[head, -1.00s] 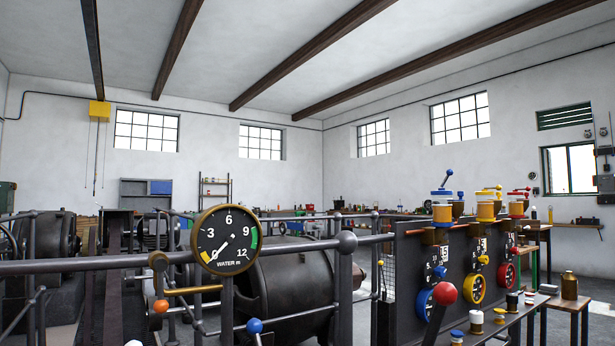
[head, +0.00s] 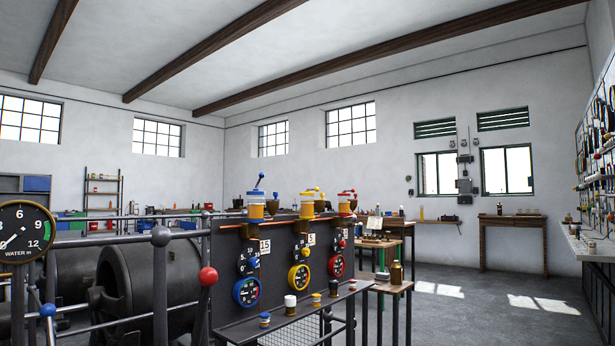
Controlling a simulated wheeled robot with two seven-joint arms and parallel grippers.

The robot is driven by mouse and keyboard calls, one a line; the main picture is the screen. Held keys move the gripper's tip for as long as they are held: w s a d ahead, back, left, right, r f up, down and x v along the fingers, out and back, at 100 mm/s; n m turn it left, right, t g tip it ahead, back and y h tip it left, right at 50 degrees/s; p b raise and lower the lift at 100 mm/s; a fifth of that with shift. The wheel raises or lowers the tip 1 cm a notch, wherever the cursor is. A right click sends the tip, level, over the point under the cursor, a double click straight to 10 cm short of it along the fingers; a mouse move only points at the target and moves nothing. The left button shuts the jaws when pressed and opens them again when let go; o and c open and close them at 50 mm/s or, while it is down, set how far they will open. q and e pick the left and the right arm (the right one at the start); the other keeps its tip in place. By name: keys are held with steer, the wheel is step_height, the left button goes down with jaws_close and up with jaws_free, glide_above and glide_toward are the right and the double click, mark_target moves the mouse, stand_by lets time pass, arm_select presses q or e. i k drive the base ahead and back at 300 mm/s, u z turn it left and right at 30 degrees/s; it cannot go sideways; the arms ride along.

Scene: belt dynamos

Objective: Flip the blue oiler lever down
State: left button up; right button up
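The blue oiler (head: 256,206) stands on top of the dark panel, the leftmost of three oilers. It has a clear cup with amber oil and a blue cap. Its blue-knobbed lever (head: 260,181) points up, tilted slightly right. The yellow oiler (head: 307,204) and red oiler (head: 344,203) stand to its right, with their levers lying roughly level. Neither of my grippers shows in the head view.
The panel (head: 226,262) carries blue, yellow and red gauges, with small jars on a shelf below. A red-knobbed lever (head: 207,277) and railing stand to its left. A small table with a brown bottle (head: 396,273) stands right. The floor (head: 460,310) farther right is clear.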

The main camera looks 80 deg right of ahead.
mark_target(261, 175)
steer(key=k, duration=0.45)
steer(key=z, duration=1.2)
